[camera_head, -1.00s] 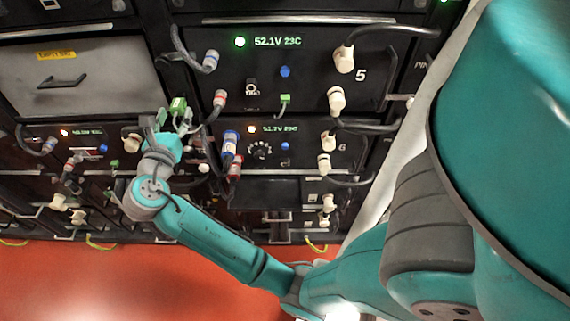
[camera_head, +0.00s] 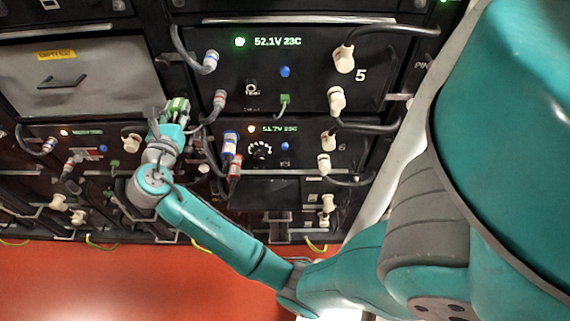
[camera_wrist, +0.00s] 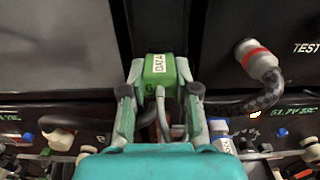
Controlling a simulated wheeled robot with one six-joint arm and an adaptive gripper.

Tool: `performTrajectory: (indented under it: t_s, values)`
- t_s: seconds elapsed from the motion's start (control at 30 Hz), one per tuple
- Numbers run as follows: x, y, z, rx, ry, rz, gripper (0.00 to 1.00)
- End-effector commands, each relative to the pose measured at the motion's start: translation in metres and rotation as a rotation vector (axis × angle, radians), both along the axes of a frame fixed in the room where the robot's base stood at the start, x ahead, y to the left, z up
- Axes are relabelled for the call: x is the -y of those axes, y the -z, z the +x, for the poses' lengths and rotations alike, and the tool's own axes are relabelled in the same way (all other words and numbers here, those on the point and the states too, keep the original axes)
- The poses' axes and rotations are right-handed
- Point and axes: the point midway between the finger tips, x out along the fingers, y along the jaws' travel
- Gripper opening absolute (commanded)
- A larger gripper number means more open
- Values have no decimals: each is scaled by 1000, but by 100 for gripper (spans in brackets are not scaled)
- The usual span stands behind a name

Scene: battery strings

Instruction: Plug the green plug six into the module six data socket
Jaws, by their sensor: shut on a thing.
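My gripper (camera_head: 171,114) is shut on the green plug six (camera_wrist: 159,72), seen in the wrist view between the two fingertips with a white DATA label on it. A grey cable hangs from the plug between the fingers. The gripper is in front of the racks, left of module six. Module six (camera_head: 318,133) is the black unit at right centre with a lit green display and the number 6. Its display also shows in the wrist view (camera_wrist: 290,113), at lower right. I cannot clearly make out its data socket.
Module five (camera_head: 318,62) sits above, with a green plug (camera_head: 284,102) in its front. A blue-banded connector (camera_head: 230,143) and a red-banded connector (camera_head: 234,169) with cables stand at module six's left side. A grey panel (camera_head: 85,78) is at upper left.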

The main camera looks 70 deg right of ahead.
Motion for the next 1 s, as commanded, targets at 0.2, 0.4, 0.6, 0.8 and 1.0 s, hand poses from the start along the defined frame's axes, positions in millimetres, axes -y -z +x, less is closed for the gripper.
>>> performTrajectory:
  t_s: [0.2, 0.4, 0.6, 0.8, 1.0]
  values:
    - [-2, 0, 0, 0, -1, 0, 0]
    - [-6, 0, -2, 0, -1, 0, 0]
    - [-10, 0, -3, 0, -1, 0, 0]
    - [-14, 0, -5, 0, -1, 0, 0]
    - [-18, 0, -6, 0, 0, 0, 0]
